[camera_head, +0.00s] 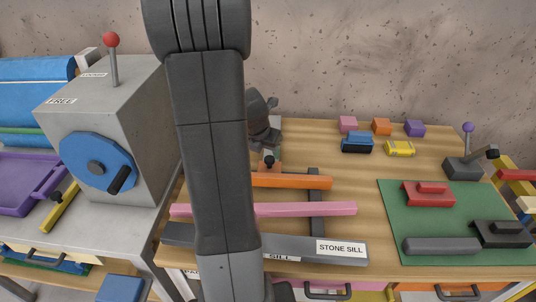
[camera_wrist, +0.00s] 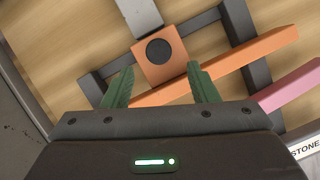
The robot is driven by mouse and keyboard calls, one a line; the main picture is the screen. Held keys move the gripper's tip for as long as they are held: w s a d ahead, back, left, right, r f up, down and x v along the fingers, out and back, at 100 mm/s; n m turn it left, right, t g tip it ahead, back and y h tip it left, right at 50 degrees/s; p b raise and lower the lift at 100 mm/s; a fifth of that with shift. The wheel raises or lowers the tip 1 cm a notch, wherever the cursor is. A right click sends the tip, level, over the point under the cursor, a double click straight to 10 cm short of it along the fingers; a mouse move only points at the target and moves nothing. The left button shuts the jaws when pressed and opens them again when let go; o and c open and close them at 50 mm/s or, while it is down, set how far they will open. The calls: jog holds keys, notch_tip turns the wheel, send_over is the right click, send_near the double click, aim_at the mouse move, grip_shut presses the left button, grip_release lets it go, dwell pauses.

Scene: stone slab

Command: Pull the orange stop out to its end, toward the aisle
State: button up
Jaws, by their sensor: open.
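The orange stop is a small block with a round black knob on top; in the wrist view the block (camera_wrist: 178,70) sits near the middle, and in the head view the block (camera_head: 266,168) shows partly beside my arm. A light grey strip (camera_wrist: 140,14) runs away from its far side. My gripper (camera_wrist: 160,66) is open, its two green fingers on either side of the block's near part in the picture. I cannot tell whether they touch it.
An orange bar (camera_head: 300,181) and a pink bar (camera_head: 310,209) lie across dark rails (camera_head: 316,215) in front of the block. The stone sill (camera_head: 310,247) runs along the front. A grey machine (camera_head: 145,120) stands left; a green mat (camera_head: 430,225) with parts lies right.

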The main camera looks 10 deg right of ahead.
aim_at(269, 159)
jog(key=v, duration=0.8)
jog(key=b+x, duration=0.1)
jog(key=x, duration=1.2)
jog(key=shift+w+d+f, duration=0.1)
jog(key=shift+w+f, duration=0.1)
jog(key=shift+f, duration=0.15)
jog(key=shift+w+r, duration=0.15)
jog(key=shift+w, duration=0.15)
